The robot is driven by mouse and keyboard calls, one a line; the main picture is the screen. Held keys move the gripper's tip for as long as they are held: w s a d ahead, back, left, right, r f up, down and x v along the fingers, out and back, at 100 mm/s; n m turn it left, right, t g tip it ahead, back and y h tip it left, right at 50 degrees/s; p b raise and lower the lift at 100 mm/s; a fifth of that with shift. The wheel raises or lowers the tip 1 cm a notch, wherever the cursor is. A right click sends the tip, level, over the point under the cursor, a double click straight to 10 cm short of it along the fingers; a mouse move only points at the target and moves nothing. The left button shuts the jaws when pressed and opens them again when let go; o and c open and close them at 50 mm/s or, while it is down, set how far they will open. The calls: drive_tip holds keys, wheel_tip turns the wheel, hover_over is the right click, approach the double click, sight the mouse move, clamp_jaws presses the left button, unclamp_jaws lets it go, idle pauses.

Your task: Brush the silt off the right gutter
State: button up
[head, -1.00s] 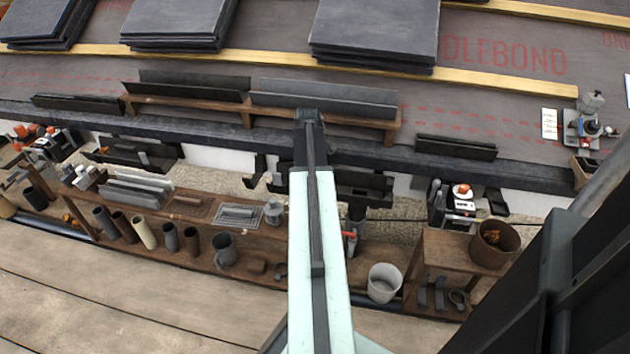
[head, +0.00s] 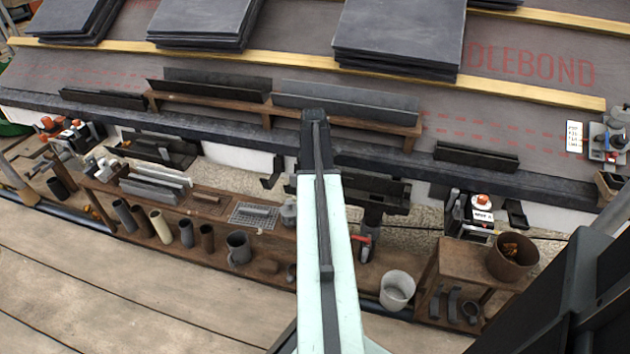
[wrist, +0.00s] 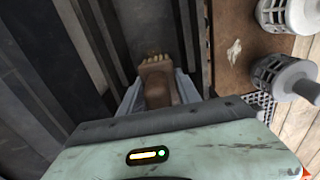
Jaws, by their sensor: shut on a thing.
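In the head view my gripper is hidden behind my pale arm. The right gutter (head: 385,190) is a dark channel below the eaves, partly covered by my arm, with a dark pipe under it. I cannot make out silt in it.
A wooden shelf (head: 215,225) with pots and tools stands below the eaves. A white bucket (head: 397,288) and a side table with a brown bucket (head: 512,256) stand to the right. Stacked slates (head: 400,40) lie on the roof. Plank flooring (head: 120,275) is clear at front left.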

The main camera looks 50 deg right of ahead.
drive_tip(key=shift+r+p, duration=2.85)
drive_tip(key=shift+r, duration=0.15)
wheel_tip(320, 180, up, 3)
drive_tip(key=p, duration=0.3)
drive_tip(key=shift+r, duration=0.1)
